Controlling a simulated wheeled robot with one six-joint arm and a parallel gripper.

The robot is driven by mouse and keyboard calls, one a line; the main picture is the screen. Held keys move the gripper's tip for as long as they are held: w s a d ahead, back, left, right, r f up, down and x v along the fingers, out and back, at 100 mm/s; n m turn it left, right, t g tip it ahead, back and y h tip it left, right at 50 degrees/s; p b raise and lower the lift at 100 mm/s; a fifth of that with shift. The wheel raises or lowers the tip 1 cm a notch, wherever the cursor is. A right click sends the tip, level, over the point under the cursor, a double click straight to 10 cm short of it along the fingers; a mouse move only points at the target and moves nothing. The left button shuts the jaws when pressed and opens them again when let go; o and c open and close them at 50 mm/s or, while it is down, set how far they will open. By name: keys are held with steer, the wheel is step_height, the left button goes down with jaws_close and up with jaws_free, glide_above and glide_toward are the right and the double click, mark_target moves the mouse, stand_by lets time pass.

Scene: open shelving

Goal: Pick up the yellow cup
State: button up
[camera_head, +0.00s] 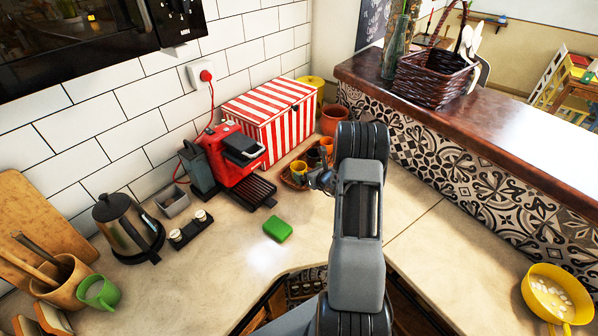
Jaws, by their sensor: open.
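The small yellow cup (299,168) stands on a brown tray (287,179) on the counter, right of the red coffee machine. My gripper (319,180) is just right of the yellow cup and looks small and dark at the end of my arm. It is open, with nothing visible held in it. Whether it touches the cup or tray cannot be told. My arm hides the counter behind it.
The red coffee machine (229,155) and a red-and-white striped box (270,118) stand left of and behind the tray. An orange pot (333,119) is behind the cups. A raised bar counter (470,105) borders the right. A green sponge (278,229) lies in front on otherwise clear counter.

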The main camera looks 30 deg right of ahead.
mark_target(295, 166)
steer(key=shift+p+x, duration=1.3)
steer(key=shift+x, duration=1.5)
steer(key=shift+c, duration=0.4)
steer(key=c, duration=1)
steer(key=shift+o, duration=0.2)
steer(key=shift+r, duration=0.1)
